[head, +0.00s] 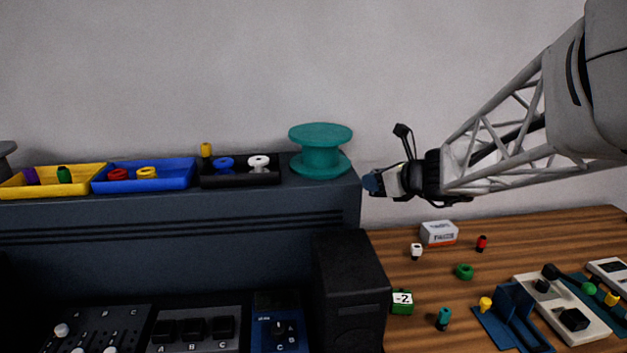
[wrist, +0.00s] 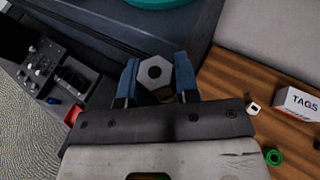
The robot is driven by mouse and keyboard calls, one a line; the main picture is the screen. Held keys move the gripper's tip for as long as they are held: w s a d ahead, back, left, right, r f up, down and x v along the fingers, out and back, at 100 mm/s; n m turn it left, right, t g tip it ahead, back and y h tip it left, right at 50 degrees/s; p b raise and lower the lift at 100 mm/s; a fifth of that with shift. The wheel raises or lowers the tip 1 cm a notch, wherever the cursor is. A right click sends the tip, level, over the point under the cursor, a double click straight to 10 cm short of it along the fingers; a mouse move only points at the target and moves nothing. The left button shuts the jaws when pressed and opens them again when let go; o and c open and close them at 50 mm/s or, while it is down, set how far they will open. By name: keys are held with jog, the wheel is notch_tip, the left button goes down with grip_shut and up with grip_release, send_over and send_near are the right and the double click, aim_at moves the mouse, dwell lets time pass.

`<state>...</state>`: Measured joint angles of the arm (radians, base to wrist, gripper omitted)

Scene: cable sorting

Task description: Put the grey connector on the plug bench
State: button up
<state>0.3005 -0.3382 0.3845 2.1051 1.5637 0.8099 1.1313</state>
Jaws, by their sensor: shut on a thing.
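My gripper (head: 373,184) is in the air at the right end of the dark console, above the wooden table. In the wrist view its two blue fingers (wrist: 157,68) are closed on the grey connector (wrist: 154,74), a light grey hexagonal piece with a dark round hole. In the head view the connector is too small to make out at the fingertips. I cannot tell for sure which thing is the plug bench; a blue stand (head: 513,318) and a pale panel with black parts (head: 562,310) are on the table at the lower right.
The console top holds a yellow tray (head: 88,190), a blue tray (head: 146,184), a black tray (head: 240,180) and a teal spool (head: 320,150). On the table are a tags box (head: 439,234), a green ring (head: 464,272), a green numbered block (head: 402,302) and several small plugs. A black box (head: 350,290) stands beside the console.

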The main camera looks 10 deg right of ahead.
jog(key=w+d+h, duration=0.1)
jog(key=w+d, duration=0.1)
jog(key=d, duration=0.4)
jog(key=shift+m+t, duration=0.3)
jog(key=shift+m, duration=0.1)
jog(key=f, duration=2.6)
jog(key=shift+a+f, duration=0.2)
jog(key=shift+f, duration=0.2)
send_over(374, 242)
jog(key=s+a, duration=0.2)
jog(key=s, duration=0.2)
jog(key=shift+s+d+f, duration=0.15)
jog(key=shift+d+f, duration=0.05)
jog(key=shift+f, duration=0.55)
jog(key=shift+f, duration=1.75)
jog(key=shift+f, duration=0.15)
